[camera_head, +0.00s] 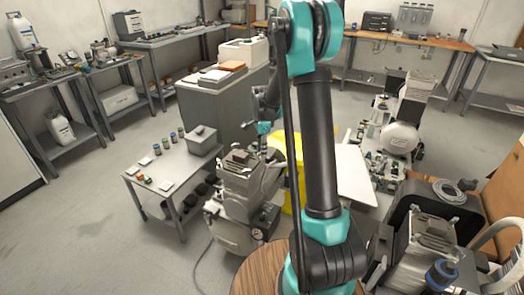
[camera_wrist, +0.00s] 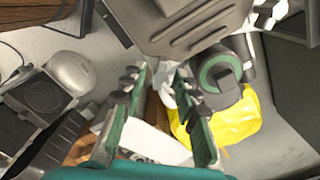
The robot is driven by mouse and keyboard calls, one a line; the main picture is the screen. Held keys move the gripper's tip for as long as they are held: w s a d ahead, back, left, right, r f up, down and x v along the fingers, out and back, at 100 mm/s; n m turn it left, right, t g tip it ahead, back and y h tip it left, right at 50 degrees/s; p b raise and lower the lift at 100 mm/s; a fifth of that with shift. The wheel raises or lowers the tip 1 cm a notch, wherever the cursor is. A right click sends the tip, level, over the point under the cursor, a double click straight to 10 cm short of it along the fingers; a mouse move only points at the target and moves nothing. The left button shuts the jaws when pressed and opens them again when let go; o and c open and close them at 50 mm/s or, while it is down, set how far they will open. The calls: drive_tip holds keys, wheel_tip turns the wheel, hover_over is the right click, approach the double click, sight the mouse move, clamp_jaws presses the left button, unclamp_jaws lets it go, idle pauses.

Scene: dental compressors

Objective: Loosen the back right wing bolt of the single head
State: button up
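A grey compressor with a finned single head (camera_head: 238,163) stands beside the low metal table. In the wrist view the ribbed grey head (camera_wrist: 185,25) fills the top of the picture. My gripper (camera_wrist: 165,72) has its two green-padded fingers apart just below the head's edge, with a pale part showing between the tips. I cannot tell whether that part is the back right wing bolt or whether either finger touches it. In the head view my gripper (camera_head: 263,140) is small, close to the head's back right side. No wing bolt is clearly made out.
A low table (camera_head: 140,185) with small cans and parts stands to the left. Other compressors (camera_head: 402,138) stand at right. Open floor lies at left.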

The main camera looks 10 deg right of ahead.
drive_tip(key=shift+f, duration=0.25)
clamp_jaws()
